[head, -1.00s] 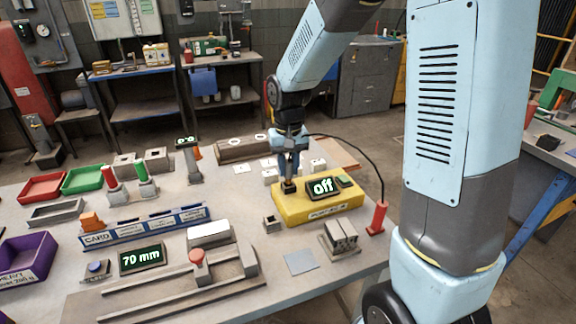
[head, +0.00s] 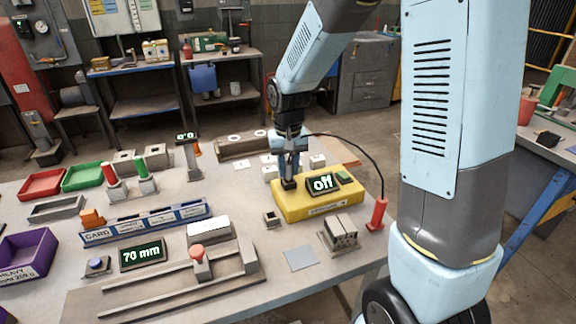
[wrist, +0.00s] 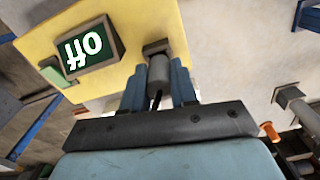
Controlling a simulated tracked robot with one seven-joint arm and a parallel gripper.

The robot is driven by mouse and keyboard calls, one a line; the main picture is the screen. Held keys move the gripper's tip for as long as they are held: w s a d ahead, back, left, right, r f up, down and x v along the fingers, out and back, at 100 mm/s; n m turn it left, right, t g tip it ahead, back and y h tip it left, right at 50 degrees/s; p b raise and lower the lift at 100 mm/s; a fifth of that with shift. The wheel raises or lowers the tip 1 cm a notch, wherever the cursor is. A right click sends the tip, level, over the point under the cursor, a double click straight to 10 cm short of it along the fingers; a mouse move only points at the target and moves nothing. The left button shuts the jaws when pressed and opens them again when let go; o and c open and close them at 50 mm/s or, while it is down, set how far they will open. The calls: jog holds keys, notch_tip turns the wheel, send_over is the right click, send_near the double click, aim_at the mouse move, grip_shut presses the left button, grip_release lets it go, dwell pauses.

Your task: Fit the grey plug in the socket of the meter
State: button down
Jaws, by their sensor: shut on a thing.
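The yellow meter (head: 310,206) lies on the bench, and its dark display (head: 322,184) reads "off". Its dark socket block (wrist: 157,47) is at the end of the meter near my gripper. My gripper (head: 289,172) points down over that left end of the meter. In the wrist view its blue fingers (wrist: 158,88) are shut on the grey plug (wrist: 158,72). The plug is lined up with the socket block and appears to meet it. I cannot tell how deep it sits, because the plug and fingers hide the opening.
A black cable (head: 365,155) arcs from my gripper to a red post (head: 377,214) right of the meter.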

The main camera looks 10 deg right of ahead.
jog(key=shift+f, duration=0.5)
jog(key=c, duration=0.8)
grip_release()
jog(key=shift+r, duration=0.1)
notch_tip(320, 180, up, 14)
jog(key=shift+f, duration=0.25)
jog(key=s+d+r+t, duration=0.2)
jog(key=s+d+r, duration=0.2)
jog(key=s, duration=0.6)
jog(key=s+d+r+t, duration=0.3)
jog(key=s+d, duration=0.5)
jog(key=s, duration=0.2)
jog(key=shift+s+r+m+t, duration=0.3)
jog(key=shift+s+r, duration=0.1)
